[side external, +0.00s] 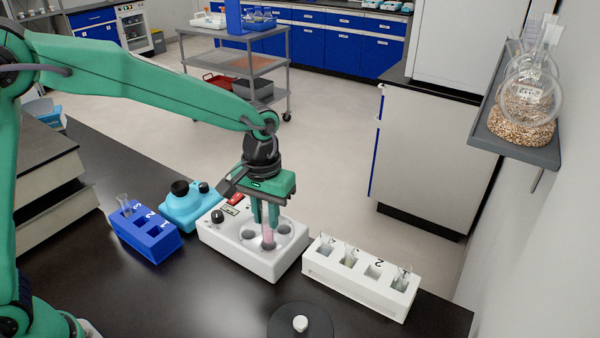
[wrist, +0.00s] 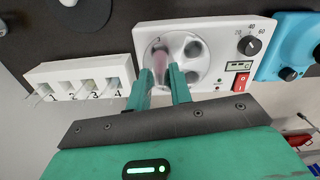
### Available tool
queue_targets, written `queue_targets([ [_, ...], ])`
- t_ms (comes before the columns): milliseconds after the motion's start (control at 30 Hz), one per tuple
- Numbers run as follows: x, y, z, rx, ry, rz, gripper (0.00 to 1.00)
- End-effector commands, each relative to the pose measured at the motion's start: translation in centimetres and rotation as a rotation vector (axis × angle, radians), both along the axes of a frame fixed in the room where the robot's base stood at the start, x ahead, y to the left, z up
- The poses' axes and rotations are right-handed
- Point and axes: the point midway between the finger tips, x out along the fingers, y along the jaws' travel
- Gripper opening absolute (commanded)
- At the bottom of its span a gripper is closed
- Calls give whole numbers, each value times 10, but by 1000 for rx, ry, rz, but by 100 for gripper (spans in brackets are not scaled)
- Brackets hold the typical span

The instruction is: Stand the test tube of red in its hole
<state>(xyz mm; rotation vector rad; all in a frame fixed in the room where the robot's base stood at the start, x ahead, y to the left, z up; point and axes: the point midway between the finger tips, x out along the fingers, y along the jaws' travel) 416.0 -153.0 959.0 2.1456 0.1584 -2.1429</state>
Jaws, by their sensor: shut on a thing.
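A test tube with pinkish-red contents (side external: 267,236) is upright between the fingers of my gripper (side external: 265,219), which is shut on it. The tube is over the round plate of a white heater box (side external: 225,245). Its lower end is at the plate's front hole; I cannot tell how far it is inside. Two other holes in the plate look empty. In the wrist view, the green fingers (wrist: 160,78) flank the blurred pink tube (wrist: 162,63), whose far end overlaps one hole of the heater plate (wrist: 208,62).
A white numbered rack (side external: 352,284) with several clear tubes stands right of the heater. A blue numbered rack (side external: 157,246) holding glass, and a light-blue device (side external: 190,208), stand left. A dark disc with a white knob (side external: 300,323) lies in front. A loaded wall shelf (side external: 515,138) is at right.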

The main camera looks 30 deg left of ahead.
Motion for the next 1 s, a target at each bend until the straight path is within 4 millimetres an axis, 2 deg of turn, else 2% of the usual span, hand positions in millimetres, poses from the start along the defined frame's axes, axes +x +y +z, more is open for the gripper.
queue_targets([
  [467,0,0,-2,0,0,0,0],
  [1000,0,0,-16,1,1,0,0],
])
